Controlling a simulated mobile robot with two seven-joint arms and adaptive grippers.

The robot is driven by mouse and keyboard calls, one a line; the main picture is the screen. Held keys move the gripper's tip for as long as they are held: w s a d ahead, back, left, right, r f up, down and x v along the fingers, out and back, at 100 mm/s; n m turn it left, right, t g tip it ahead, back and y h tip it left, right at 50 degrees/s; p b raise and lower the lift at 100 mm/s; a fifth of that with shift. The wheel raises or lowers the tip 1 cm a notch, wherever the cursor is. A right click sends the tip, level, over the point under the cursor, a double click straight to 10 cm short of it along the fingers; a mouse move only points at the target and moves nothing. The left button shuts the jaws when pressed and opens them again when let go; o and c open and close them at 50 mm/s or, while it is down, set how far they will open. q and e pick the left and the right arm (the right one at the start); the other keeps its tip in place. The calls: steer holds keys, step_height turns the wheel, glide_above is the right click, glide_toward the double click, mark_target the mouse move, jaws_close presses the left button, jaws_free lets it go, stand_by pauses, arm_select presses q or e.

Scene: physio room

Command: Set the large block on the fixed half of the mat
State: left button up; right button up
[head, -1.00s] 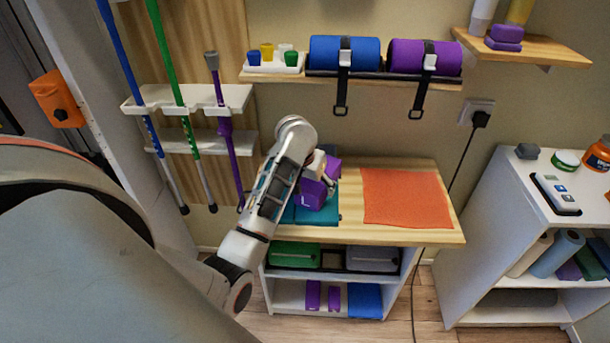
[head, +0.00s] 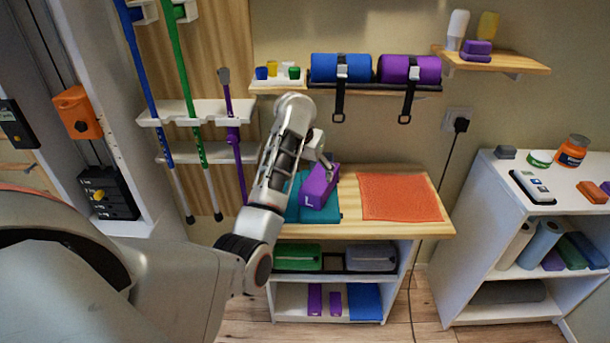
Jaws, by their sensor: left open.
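The large purple block (head: 320,187), marked with an L, is at the right part of the teal mat (head: 298,212) on the wooden bench top. It appears to rest on the mat, turned at an angle. Which half of the mat is the fixed one I cannot tell, as my arm covers much of the mat. My left gripper (head: 325,163) is open, at the upper end of the block; whether the fingers still touch it is unclear. My right gripper is out of view.
An orange cloth (head: 400,197) lies on the bench to the right. Above, a wall shelf holds a blue roll (head: 338,68) and a purple roll (head: 410,69) with hanging straps. Poles (head: 232,140) stand in a rack at left. A white shelf unit (head: 490,190) stands at right.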

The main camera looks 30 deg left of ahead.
arm_select(q)
steer(key=shift+s+r, duration=0.15)
steer(key=shift+r, duration=0.15)
steer(key=s+f, duration=0.1)
steer(key=f, duration=0.1)
steer(key=s+f+t, duration=0.1)
steer(key=s+f, duration=0.1)
steer(key=f, duration=0.1)
steer(key=s+d+f+t, duration=0.1)
steer(key=f, duration=0.2)
steer(key=shift+s+d+f+m+y, duration=0.1)
steer(key=shift+s+f+m+y, duration=0.05)
steer(key=shift+f+m+y, duration=0.2)
steer(key=s+d+f+m+t+h, duration=0.1)
steer(key=s+d+f, duration=0.4)
steer(key=s, duration=0.5)
steer(key=s+d+f+m+t+h, duration=0.1)
steer(key=s+d+f, duration=0.4)
steer(key=s, duration=0.5)
steer(key=s+d+f+m+t+h, duration=0.1)
steer(key=s+d+f+m, duration=0.2)
steer(key=s+d+f, duration=0.2)
steer(key=s+f, duration=0.3)
steer(key=s, duration=0.3)
steer(key=shift+t, duration=0.4)
steer(key=shift+s+a, duration=0.1)
